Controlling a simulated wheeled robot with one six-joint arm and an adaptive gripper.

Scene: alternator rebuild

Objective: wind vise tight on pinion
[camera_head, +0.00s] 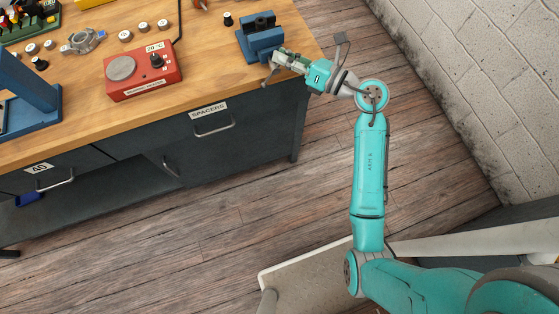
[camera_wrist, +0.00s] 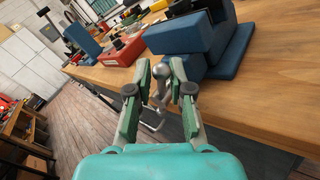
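The blue vise (camera_head: 262,38) stands at the right end of the wooden bench, near the front edge. In the wrist view the vise (camera_wrist: 188,36) fills the top middle. Its silver handle (camera_wrist: 160,73) sticks out towards me. My gripper (camera_head: 272,67) is at the front of the vise, by the bench edge. In the wrist view my gripper's (camera_wrist: 160,68) two green-padded fingers stand apart on either side of the handle, with gaps that look visible beside it. I cannot make out the pinion clearly; dark shapes show at the vise jaws.
A red heater box (camera_head: 143,71) marked 20 °C and a blue press-like stand (camera_head: 30,105) are further left on the bench (camera_head: 210,70). Small round parts lie behind. Drawers (camera_head: 228,130) are below the bench edge. The wooden floor (camera_head: 200,230) in front is clear.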

